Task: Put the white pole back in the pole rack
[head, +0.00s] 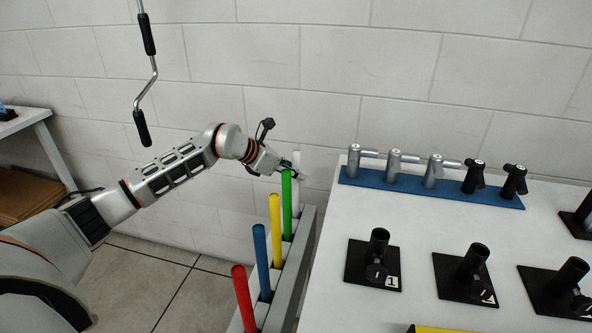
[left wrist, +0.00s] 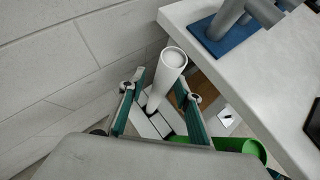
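The white pole (head: 297,160) stands upright at the far end of the pole rack (head: 301,255), behind the green pole (head: 287,205). In the left wrist view the white pole (left wrist: 168,75) rises between my left gripper's fingers, its lower end down at the rack. My left gripper (head: 283,171) is at the pole's upper part. It also shows in the left wrist view (left wrist: 160,100), open, with a gap visible between the pole and each finger. The exact seating of the pole's foot is hard to see. My right gripper is not in view.
A yellow pole (head: 275,230), a blue pole (head: 261,262) and a red pole (head: 243,298) stand nearer in the rack. To the right is a white table (head: 330,260) with a blue strip (head: 430,190) of fittings and black holders. A block wall is close behind.

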